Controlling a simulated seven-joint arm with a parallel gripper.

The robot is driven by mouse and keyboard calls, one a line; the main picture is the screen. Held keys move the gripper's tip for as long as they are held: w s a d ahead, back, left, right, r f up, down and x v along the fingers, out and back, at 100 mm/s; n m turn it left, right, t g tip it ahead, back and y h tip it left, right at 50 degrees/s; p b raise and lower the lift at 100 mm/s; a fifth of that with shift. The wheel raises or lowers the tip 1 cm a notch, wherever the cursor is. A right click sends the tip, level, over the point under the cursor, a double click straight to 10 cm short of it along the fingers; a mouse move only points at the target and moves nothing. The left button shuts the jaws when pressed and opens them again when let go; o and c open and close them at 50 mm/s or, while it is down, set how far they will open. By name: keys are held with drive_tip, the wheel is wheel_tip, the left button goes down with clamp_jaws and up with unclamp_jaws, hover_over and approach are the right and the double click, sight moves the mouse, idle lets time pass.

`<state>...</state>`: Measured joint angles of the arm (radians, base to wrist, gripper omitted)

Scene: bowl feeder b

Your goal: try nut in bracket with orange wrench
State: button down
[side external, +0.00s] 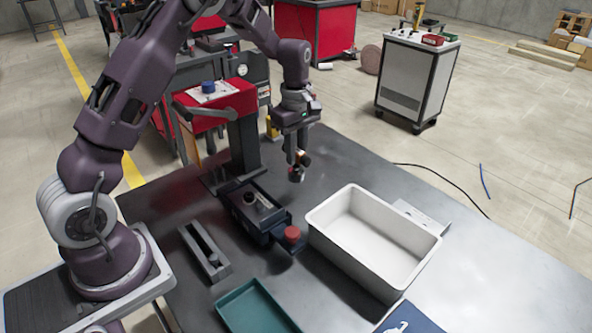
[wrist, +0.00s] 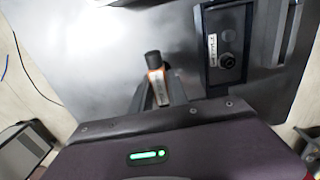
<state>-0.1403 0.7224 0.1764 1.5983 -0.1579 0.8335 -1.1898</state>
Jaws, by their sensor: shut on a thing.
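My gripper (side external: 297,168) points down and is shut on a short dark tool with an orange band, which I take to be the orange wrench (side external: 304,158). In the wrist view the tool's dark round end (wrist: 153,59) sticks out past the fingers (wrist: 158,92). It is held above the table, up and right of a dark box-like fixture (side external: 236,206) in the side view. In the wrist view that fixture (wrist: 213,75) lies to the right, with a white label and a black round piece (wrist: 227,60), possibly the nut in the bracket. The tool and fixture are apart.
A red round knob (side external: 292,234) sits on a dark block by the fixture. A white bin (side external: 425,247) stands right, a teal tray (side external: 232,297) in front, and a dark slotted holder (side external: 191,241) left. A red press-like machine (side external: 247,98) stands behind. Table between gripper and bin is clear.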

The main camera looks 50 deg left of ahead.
drive_tip(key=r, duration=0.3)
drive_tip(key=shift+s+a+r, duration=0.1)
drive_tip(key=shift+s+r, duration=0.05)
drive_tip(key=shift+s, duration=0.05)
drive_tip(key=s+a+r, duration=0.1)
drive_tip(key=s+r, duration=0.1)
drive_tip(key=s, duration=1.1)
drive_tip(key=shift+a+r, duration=0.2)
drive_tip(key=shift+a, duration=0.2)
drive_tip(key=shift+f, duration=2.2)
drive_tip(key=shift+f, duration=1)
drive_tip(key=shift+m, duration=1.4)
